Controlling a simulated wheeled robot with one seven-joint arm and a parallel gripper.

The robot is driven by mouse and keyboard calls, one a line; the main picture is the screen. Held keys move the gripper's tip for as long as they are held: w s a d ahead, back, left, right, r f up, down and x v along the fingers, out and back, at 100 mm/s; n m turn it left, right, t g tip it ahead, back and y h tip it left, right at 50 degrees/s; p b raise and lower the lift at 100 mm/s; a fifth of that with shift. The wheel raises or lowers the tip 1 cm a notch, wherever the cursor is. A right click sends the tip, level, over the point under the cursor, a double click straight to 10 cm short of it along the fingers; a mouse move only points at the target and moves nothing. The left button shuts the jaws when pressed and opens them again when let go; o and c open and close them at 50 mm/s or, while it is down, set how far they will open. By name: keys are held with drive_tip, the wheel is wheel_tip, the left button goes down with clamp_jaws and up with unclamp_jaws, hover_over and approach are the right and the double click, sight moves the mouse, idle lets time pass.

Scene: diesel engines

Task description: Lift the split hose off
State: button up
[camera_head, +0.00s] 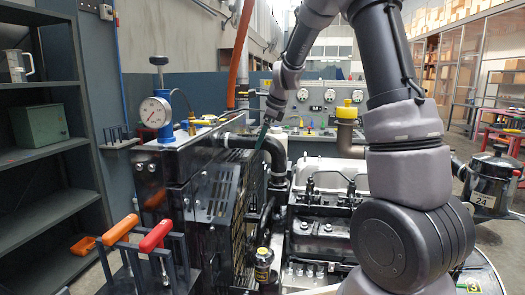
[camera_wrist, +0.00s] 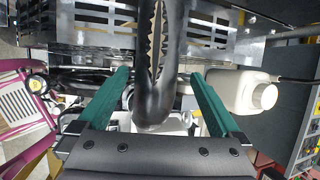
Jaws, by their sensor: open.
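The split hose (camera_head: 275,152) is a thick black bent hose between the radiator and the engine in the head view. In the wrist view the split hose (camera_wrist: 150,105) runs from the top edge to the picture's middle, with a long jagged split along it. My gripper (camera_head: 262,134) is above and beside the hose's bend in the head view. In the wrist view my gripper (camera_wrist: 160,74) is open, with one green finger on each side of the hose in the picture. I cannot tell whether the hose is at fingertip depth. No contact shows.
A blue pressure tester with a gauge (camera_head: 155,112) stands on the radiator (camera_head: 215,195). Orange and red handled tools (camera_head: 138,233) stand at the front left. A yellow-capped filler (camera_head: 347,112) rises behind the engine. A white bottle (camera_wrist: 240,92) is right of the fingers in the wrist view.

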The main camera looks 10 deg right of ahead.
drive_tip(key=shift+s+d+f+x, duration=0.1)
drive_tip(key=shift+x, duration=0.9)
drive_tip(key=shift+s+d+f+x, duration=0.1)
drive_tip(key=shift+s+x, duration=0.05)
drive_tip(key=shift+x, duration=0.85)
drive_tip(key=shift+s+d+f+x, duration=0.1)
drive_tip(key=shift+x, duration=0.95)
drive_tip(key=shift+r, duration=0.15)
clamp_jaws()
